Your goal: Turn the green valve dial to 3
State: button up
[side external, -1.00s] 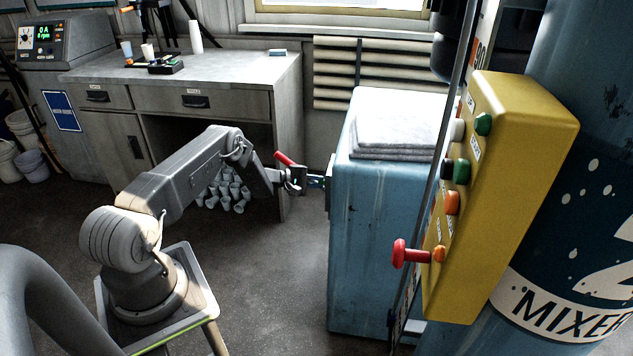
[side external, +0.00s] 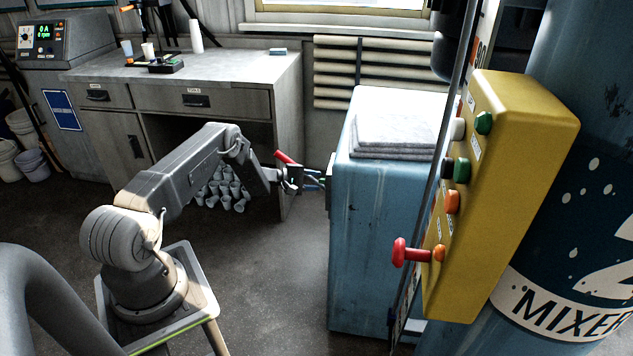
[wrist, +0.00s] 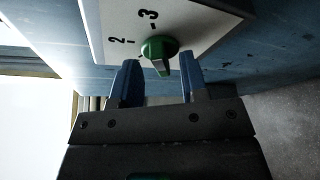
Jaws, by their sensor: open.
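The green valve dial (wrist: 159,48) sits on a white plate (wrist: 208,20) printed with a 2 and a 3. In the wrist view the 3 is above the dial and the 2 to its upper left. The dial's raised ridge slants down toward the gap between the fingers; I cannot tell which mark it indicates. My gripper (wrist: 160,76) is open, one blue finger on each side of the dial's lower part, with gaps visible. In the side external view my gripper (side external: 314,181) is at the left face of the blue cabinet (side external: 375,245), and the dial is mostly hidden.
Folded grey cloths (side external: 398,132) lie on the cabinet. A yellow control box (side external: 510,180) with several buttons and a red knob (side external: 399,252) stands to the right. A grey workbench (side external: 200,75) is behind my arm. The floor between arm and cabinet is clear.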

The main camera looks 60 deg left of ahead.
jog(key=v, duration=1.2)
jog(key=shift+s+a, duration=0.2)
jog(key=shift+s, duration=0.15)
jog(key=shift+r, duration=0.1)
jog(key=w+d+r+m+g+h, duration=0.2)
jog(key=d+r+m+g, duration=0.2)
jog(key=d+r, duration=0.55)
jog(key=w+d+r+m+g+h, duration=0.1)
jog(key=w+d+r+m+g, duration=0.25)
jog(key=d+r, duration=0.6)
jog(key=s+d+r+m+g+y, duration=0.2)
jog(key=s+d+r+m+g, duration=0.4)
jog(key=d+r, duration=0.5)
jog(key=s+d+r+m+t+y, duration=0.2)
jog(key=s+d+y, duration=0.1)
jog(key=s, duration=0.7)
jog(key=s+d+r+m+t+y, duration=0.2)
jog(key=s+d, duration=0.4)
jog(key=s, duration=0.5)
jog(key=r+m+y, duration=0.1)
jog(key=y, duration=0.1)
jog(key=shift+d+t+y, duration=0.15)
jog(key=shift+t+y, duration=0.15)
jog(key=shift+t, duration=0.05)
